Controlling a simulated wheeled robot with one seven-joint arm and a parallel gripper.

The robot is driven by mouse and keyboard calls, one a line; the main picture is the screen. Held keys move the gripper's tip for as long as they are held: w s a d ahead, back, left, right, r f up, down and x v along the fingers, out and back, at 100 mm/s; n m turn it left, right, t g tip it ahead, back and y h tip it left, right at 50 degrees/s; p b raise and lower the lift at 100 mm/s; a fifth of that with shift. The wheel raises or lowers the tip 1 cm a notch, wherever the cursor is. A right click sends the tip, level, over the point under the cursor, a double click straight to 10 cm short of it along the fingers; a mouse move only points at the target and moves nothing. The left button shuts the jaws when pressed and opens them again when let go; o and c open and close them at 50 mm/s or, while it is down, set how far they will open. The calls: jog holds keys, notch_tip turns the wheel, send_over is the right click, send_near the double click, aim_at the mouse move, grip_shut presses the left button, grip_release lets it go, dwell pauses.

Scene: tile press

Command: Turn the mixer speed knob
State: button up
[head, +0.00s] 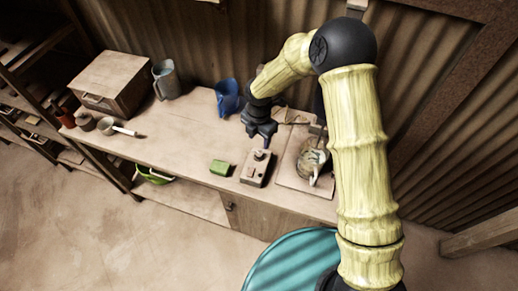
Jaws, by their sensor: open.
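A small brown control box (256,168) lies on the bench near its front edge. A small dark knob (258,155) shows on its top; it is too small to tell which way it points. I take this as the mixer speed knob. My gripper (266,142) hangs from my yellow arm just above the box's far end, pointing down. It is open, and nothing shows between its fingers. I cannot tell whether a fingertip touches the knob. A round mixer-like vessel (312,158) stands on a board to the right, partly hidden by my arm.
A green block (220,167) lies left of the box. A blue jug (227,96), a grey jug (166,79) and a wooden box (112,82) stand along the back. The middle of the bench (180,130) is clear.

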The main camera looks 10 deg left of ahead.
aim_at(259, 153)
notch_tip(259, 153, down, 8)
jog(key=shift+f+p, duration=0.25)
jog(key=shift+p, duration=0.7)
jog(key=shift+c, duration=0.2)
jog(key=c, duration=0.9)
